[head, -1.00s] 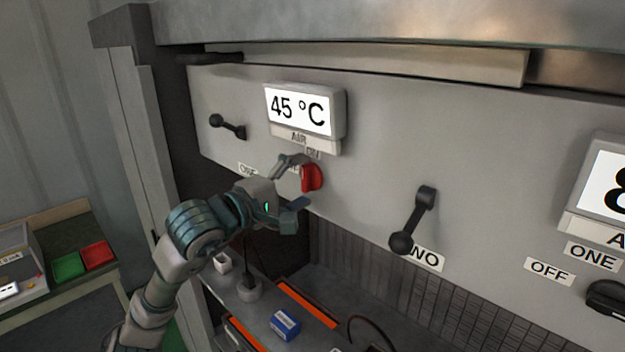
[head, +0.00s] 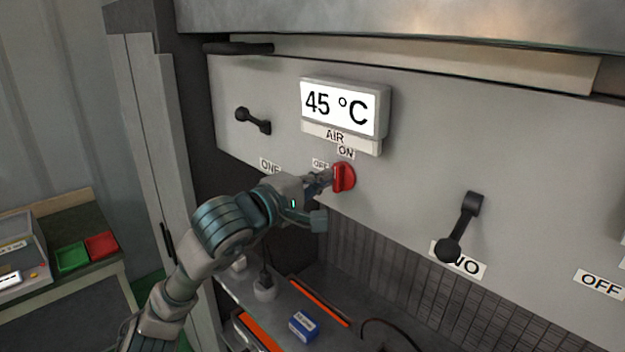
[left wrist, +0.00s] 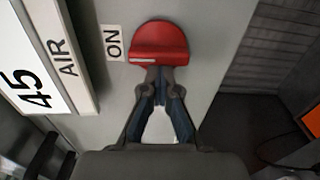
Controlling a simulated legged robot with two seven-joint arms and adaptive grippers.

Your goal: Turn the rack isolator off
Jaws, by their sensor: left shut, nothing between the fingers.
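A red rotary knob (head: 343,177) sits on the grey panel under the "AIR" display, with an "ON" label above it and an "OFF" label to its left. My left gripper (head: 325,180) is at the left side of the knob. In the left wrist view the red knob (left wrist: 159,42) has a white mark near its lower edge, and the closed fingertips (left wrist: 158,76) are right at that edge. They appear to touch it, with nothing between them. My right gripper is not in view.
The display (head: 338,107) reads 45 °C. Black levers (head: 253,120) and (head: 462,226) stick out from the panel. Below is a shelf with a blue box (head: 303,325) and cables. A red tray (head: 101,244) and a green tray (head: 72,257) stand at the left.

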